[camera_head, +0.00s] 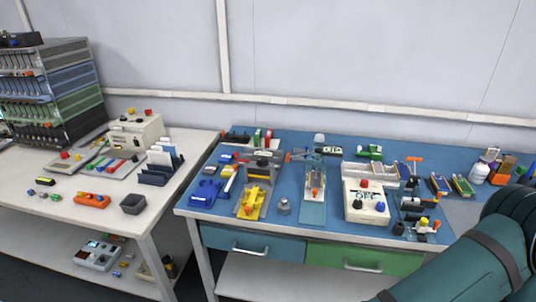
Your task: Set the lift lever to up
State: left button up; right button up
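I cannot make out with certainty which part is the lift lever; the parts are small at this distance. A white control box (366,213) with a red knob, dark knobs and small markings stands near the front of the blue-topped bench. A second white box (136,134) with red and yellow knobs on top stands at the back of the white table on the left. Neither of my grippers is in view. Only a dark teal link of my own arm shows at the lower right, and its gripper end is outside the picture.
The blue bench (289,229) carries a yellow fixture (253,202), a blue fixture (205,193), a small grey weight (284,206) and several tools. The white table (70,209) holds an orange block (92,199) and a dark bin (133,204). A rack (52,90) stands behind. A gap separates the tables.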

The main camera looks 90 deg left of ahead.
aim_at(288, 155)
jog(key=u, duration=2.75)
jog(key=j+z, duration=0.1)
jog(key=i, duration=0.05)
